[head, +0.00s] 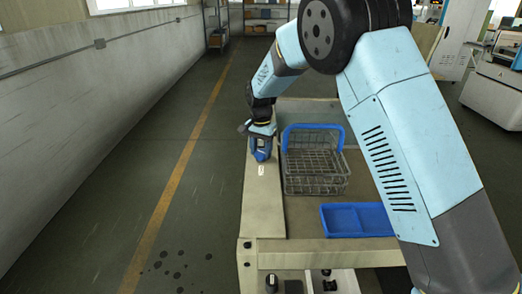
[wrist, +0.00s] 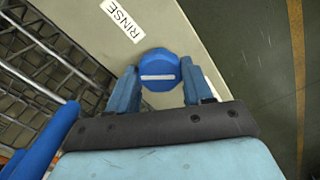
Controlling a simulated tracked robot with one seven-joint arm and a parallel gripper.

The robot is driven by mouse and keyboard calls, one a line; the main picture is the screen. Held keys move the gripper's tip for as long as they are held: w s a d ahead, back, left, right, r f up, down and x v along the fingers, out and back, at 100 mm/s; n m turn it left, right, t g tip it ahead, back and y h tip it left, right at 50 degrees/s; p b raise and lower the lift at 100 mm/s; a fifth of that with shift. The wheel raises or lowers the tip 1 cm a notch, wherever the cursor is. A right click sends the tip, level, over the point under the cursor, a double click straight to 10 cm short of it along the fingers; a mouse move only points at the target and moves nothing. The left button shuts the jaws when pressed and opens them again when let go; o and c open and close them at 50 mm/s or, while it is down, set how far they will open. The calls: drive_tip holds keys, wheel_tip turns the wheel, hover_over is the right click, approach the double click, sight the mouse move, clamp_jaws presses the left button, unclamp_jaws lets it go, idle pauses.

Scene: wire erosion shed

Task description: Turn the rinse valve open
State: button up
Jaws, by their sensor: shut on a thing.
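The rinse valve is a blue knob (wrist: 158,70) with a white bar mark, set on a beige panel beside a white label reading RINSE (wrist: 122,20). In the wrist view the white bar lies roughly crosswise in the picture. My gripper (wrist: 157,88) has a blue finger on each side of the knob and is shut on it. In the head view my gripper (head: 260,150) is at the left side of the bench, over the knob, which it mostly hides. The label (head: 261,171) shows just in front of it.
A wire basket (head: 316,182) with a blue handle stands right of my gripper and also shows in the wrist view (wrist: 60,62). A blue divided tray (head: 357,221) lies nearer on the bench. The floor left of the bench is clear up to the wall.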

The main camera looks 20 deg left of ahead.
sight(261, 151)
drive_tip(key=n, duration=0.3)
drive_tip(key=shift+w+n, duration=0.15)
drive_tip(key=shift+n, duration=1.95)
drive_tip(key=o, duration=1)
drive_tip(key=shift+o, duration=0.2)
wheel_tip(261, 151, up, 14)
drive_tip(key=shift+f, duration=0.15)
